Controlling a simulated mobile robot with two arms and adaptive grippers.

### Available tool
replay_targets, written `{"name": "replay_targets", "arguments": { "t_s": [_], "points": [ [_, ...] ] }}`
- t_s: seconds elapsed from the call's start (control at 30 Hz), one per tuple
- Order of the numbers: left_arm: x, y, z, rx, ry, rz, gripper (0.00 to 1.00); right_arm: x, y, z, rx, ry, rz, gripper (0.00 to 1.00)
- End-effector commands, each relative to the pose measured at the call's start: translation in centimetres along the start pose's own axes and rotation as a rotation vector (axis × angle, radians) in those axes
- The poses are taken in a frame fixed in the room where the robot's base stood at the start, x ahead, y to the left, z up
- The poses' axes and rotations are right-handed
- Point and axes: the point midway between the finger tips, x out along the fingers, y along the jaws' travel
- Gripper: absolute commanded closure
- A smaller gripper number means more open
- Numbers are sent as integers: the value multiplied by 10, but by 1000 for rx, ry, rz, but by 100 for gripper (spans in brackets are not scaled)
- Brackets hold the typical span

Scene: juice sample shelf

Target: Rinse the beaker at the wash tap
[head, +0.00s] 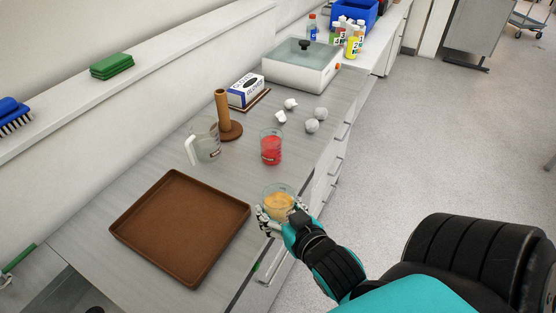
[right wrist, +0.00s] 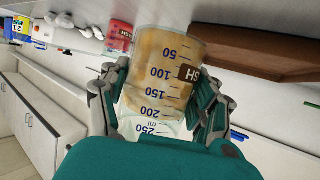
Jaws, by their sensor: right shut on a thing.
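My right gripper (head: 282,214) is shut on a clear beaker (head: 279,196) with yellow-orange contents. It holds the beaker at the front edge of the bench, right of the brown tray. In the right wrist view the fingers (right wrist: 160,100) grip both sides of this beaker (right wrist: 163,75). Its blue marks from 50 to 250 ml read upside down there, and a dark label ends in "SH". A second beaker with red contents (head: 271,148) stands behind it on the bench. No wash tap can be made out. My left gripper is not in view.
The empty brown tray (head: 150,207) lies to the left. A clear jug (head: 206,142), a wooden post on a round base (head: 223,115), crumpled white balls (head: 312,125), a box (head: 245,90) and a white appliance (head: 300,68) stand farther back. Bare bench lies between tray and red beaker.

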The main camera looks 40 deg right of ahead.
Motion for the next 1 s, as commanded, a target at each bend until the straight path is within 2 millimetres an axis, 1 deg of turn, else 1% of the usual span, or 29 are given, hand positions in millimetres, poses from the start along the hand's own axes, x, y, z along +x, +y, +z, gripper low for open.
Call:
{"name": "replay_targets", "arguments": {
  "t_s": [0.03,0.27,0.53,1.0],
  "points": [
    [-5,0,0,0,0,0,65,-2,0,-4,0,1,0,83],
    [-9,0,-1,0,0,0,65,-5,-1,-3,1,-3,0,83],
    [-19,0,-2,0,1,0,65,-28,-12,6,3,-5,1,83],
    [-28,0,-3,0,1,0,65,-67,-31,24,2,-5,1,83]
  ]
}}
